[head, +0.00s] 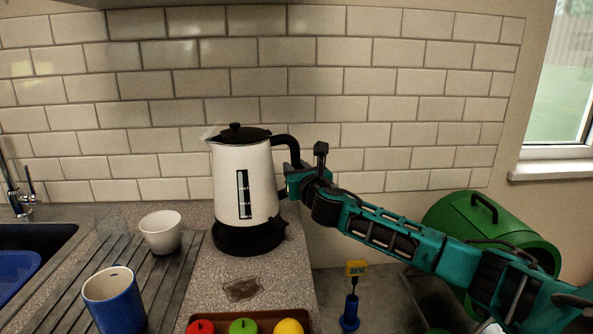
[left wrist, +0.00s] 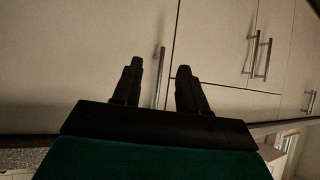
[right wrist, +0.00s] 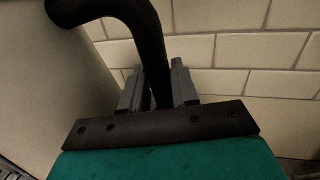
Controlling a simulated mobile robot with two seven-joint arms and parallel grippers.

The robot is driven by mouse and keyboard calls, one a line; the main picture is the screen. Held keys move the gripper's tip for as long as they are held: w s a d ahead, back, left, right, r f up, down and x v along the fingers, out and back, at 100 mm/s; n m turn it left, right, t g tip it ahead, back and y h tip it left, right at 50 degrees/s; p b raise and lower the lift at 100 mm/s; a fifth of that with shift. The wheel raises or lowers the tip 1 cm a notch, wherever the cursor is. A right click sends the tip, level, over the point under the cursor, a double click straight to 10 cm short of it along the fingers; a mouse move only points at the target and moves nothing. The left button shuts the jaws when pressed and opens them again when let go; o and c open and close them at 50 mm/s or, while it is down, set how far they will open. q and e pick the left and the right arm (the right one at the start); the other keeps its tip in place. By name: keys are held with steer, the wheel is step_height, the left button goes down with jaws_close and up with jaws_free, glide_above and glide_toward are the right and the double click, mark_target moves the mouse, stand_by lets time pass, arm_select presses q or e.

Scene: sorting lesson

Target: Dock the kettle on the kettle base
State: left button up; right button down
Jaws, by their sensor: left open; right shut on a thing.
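The kettle (head: 240,185) is white with a black lid, a black handle and a dark level window. It stands upright at the back of the counter, over the black kettle base (head: 248,238). I see no clear gap between them, but cannot tell whether the kettle is fully seated. My right gripper (head: 291,182) is shut on the black handle at the kettle's right side; the handle runs between its fingers in the right wrist view (right wrist: 156,88). My left gripper (left wrist: 157,82) is open and empty, facing pale cabinet doors; it is out of the head view.
A white cup (head: 161,233) and a blue mug (head: 114,301) stand on the ribbed drainer left of the kettle. A tray (head: 262,316) with coloured balls lies in front. A blue-and-yellow thermometer (head: 351,298) and a green canister (head: 500,235) are at right. The tiled wall is close behind.

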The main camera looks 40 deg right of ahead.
steer(key=shift+f+b, duration=0.7)
steer(key=shift+b, duration=0.1)
steer(key=shift+f+b, duration=0.4)
steer(key=shift+p, duration=0.3)
steer(key=shift+p, duration=0.35)
stand_by(0.6)
steer(key=shift+f+b, duration=0.5)
steer(key=shift+f, duration=0.25)
stand_by(0.5)
